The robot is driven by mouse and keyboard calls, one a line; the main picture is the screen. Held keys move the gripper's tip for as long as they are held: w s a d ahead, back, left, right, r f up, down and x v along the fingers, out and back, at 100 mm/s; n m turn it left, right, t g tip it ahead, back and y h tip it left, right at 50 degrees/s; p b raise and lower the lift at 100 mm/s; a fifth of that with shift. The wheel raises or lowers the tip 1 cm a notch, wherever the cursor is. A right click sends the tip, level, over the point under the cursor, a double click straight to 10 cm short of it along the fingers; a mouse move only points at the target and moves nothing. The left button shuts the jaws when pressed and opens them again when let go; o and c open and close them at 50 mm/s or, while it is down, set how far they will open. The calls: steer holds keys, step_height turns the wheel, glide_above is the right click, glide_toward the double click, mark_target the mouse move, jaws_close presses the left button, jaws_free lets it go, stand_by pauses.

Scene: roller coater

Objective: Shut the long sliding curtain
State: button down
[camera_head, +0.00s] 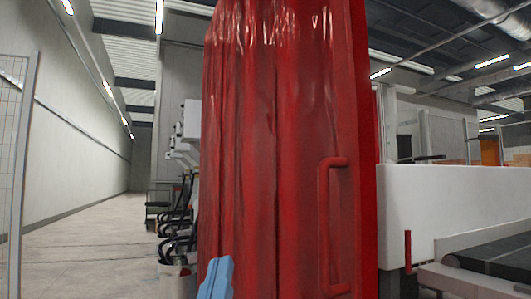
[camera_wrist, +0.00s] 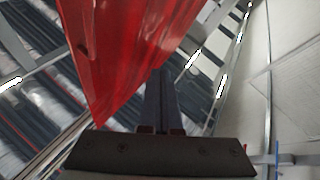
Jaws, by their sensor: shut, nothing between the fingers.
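The long red curtain (camera_head: 265,130) hangs in folds and fills the middle of the head view. Its right edge is a stiff red upright frame (camera_head: 362,140). A red bar handle (camera_head: 325,225) stands vertical on the curtain near that edge, with nothing gripping it. In the wrist view the curtain (camera_wrist: 125,45) shows at the upper left, beside and beyond my gripper (camera_wrist: 160,78). My gripper's dark fingers are together and empty. I cannot tell its exact distance from the curtain.
A white machine panel (camera_head: 430,205) and a dark roller bed (camera_head: 495,258) stand right of the curtain. Hoses and grey boxes (camera_head: 186,125) are left of it. A mesh fence (camera_head: 18,150) is at far left. Open floor (camera_head: 85,245) lies between.

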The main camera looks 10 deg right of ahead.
steer(key=w+d+r+n+g+h+p, duration=0.35)
steer(key=r+n+g+h+p, duration=0.5)
steer(key=p, duration=2.05)
steer(key=w+d+f+m+g+p, duration=0.1)
steer(key=w+d, duration=0.3)
steer(key=d, duration=0.4)
steer(key=shift+w+g+h+p, duration=0.15)
steer(key=shift+g+h+p, duration=0.2)
steer(key=shift+h+p, duration=0.15)
steer(key=shift+m, duration=0.25)
steer(key=shift+f, duration=0.1)
